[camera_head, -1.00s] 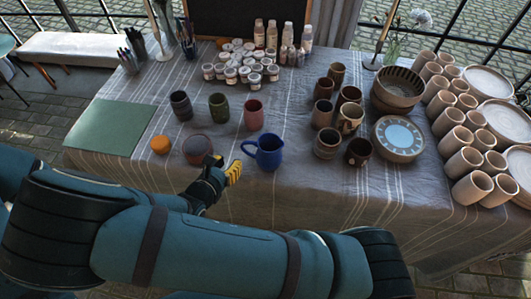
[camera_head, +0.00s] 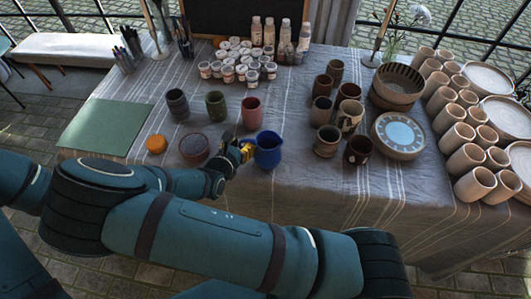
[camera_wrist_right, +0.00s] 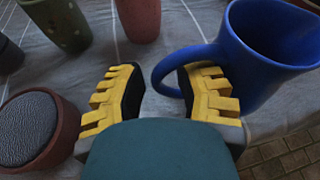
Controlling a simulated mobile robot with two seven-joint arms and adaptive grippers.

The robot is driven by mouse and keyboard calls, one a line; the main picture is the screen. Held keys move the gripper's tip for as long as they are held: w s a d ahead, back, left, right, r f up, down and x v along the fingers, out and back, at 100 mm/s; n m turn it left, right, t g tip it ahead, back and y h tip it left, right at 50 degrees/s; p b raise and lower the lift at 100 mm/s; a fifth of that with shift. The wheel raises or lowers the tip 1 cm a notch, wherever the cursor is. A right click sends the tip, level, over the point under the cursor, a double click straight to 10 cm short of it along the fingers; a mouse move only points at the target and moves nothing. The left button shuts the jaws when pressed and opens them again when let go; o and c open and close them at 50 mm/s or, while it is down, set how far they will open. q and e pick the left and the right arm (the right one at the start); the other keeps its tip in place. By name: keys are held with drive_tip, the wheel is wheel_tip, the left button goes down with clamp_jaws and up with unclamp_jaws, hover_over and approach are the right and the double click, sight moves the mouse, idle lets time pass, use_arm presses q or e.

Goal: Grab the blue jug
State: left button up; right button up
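The blue jug (camera_head: 268,151) stands upright near the table's front edge. Its handle (camera_wrist_right: 163,72) points left toward my right gripper (camera_head: 241,152). In the right wrist view my right gripper (camera_wrist_right: 158,92) is open, with its yellow-padded fingers apart. The jug (camera_wrist_right: 262,55) is at the upper right there, and part of its handle shows between the fingertips, close to the right finger. That finger hides the handle's lower part; I cannot tell whether they touch. My left gripper is not in view.
A reddish-brown round pot (camera_head: 194,148) with a dark top sits left of my right gripper, beside an orange ball-like item (camera_head: 156,144). A red cup (camera_head: 251,112) and a green cup (camera_head: 216,104) stand behind. Brown mugs (camera_head: 357,150) stand to the right. The cloth-covered table (camera_head: 300,195) is bare in front.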

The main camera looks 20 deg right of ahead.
drive_tip(key=shift+o, duration=0.2)
clamp_jaws()
drive_tip(key=shift+r, duration=0.15)
